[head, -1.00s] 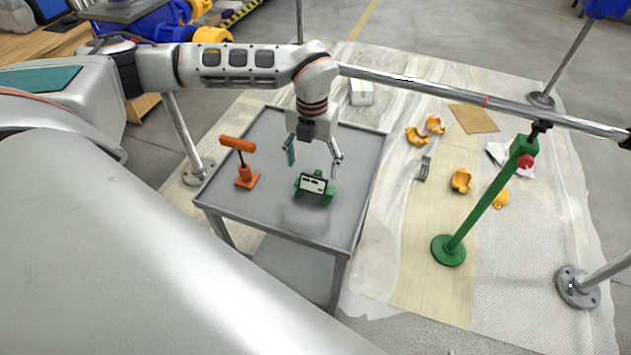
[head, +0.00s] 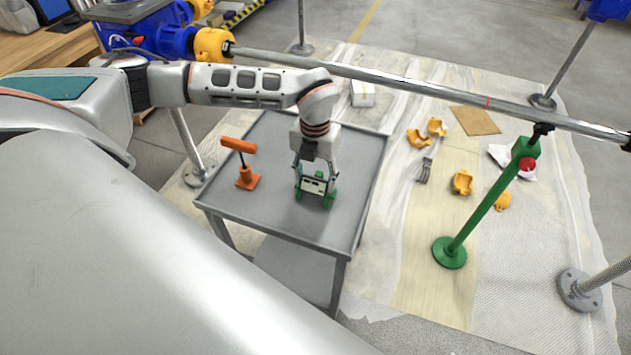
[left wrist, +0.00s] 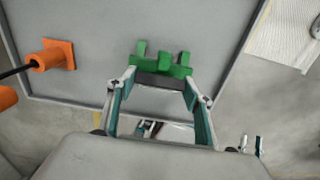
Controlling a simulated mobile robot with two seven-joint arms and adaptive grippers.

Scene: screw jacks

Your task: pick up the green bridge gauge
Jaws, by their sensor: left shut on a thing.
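My left gripper (head: 316,184) reaches down from above, with one finger on each side of the gauge. Its fingers (left wrist: 162,85) are shut on the gauge. I cannot tell whether the gauge is clear of the table top. My right gripper is not in view.
An orange screw jack (head: 246,175) stands on the table left of the gauge. A green post (head: 480,212) supports a long metal pipe (head: 400,88) behind and right of the table. Orange pieces (head: 463,182) lie on the floor sheet. The table's front is clear.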

